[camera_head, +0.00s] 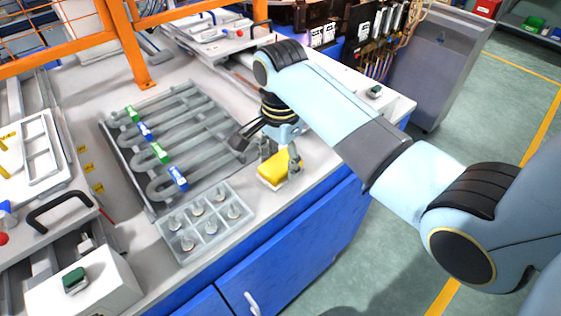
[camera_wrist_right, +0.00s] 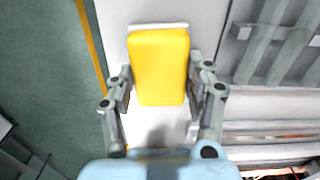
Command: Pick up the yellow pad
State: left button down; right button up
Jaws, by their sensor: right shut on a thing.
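The yellow pad (camera_head: 275,170) is near the front edge of the white worktop in the head view. In the right wrist view the yellow pad (camera_wrist_right: 160,68) fills the space between my right gripper's fingers, with a thin white strip showing at its far end. My right gripper (camera_head: 281,163) is over the pad, its fingers shut on the pad's sides. It also shows in the right wrist view (camera_wrist_right: 161,88). I cannot tell whether the pad is touching the worktop. My left gripper is not in view.
A clear compartment box (camera_head: 186,257) with several small parts stands left of the pad. Behind it lies a grey rack of looped tubes (camera_head: 205,122) with green and blue clips. An orange post (camera_head: 130,45) stands at the back left. The worktop edge is close to the pad.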

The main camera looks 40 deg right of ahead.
aim_at(280, 162)
jog(key=shift+c, duration=1.1)
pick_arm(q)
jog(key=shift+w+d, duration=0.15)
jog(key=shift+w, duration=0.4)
pick_arm(e)
jog(key=shift+r, duration=0.55)
notch_tip(280, 162, up, 2)
jog(key=shift+r+b, duration=0.25)
jog(key=shift+b, duration=0.2)
pick_arm(q)
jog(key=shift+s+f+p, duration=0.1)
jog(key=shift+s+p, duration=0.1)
jog(key=shift+p, duration=0.15)
pick_arm(e)
jog(key=s+d+r, duration=0.1)
jog(key=s+r, duration=0.1)
jog(key=s, duration=0.1)
jog(key=s+d+r, duration=0.2)
jog(key=s+r, duration=0.1)
jog(key=s, duration=0.1)
jog(key=s+d+r, duration=0.2)
jog(key=s, duration=0.1)
jog(key=shift+s+d+r, duration=0.15)
jog(key=shift+s+r, duration=0.1)
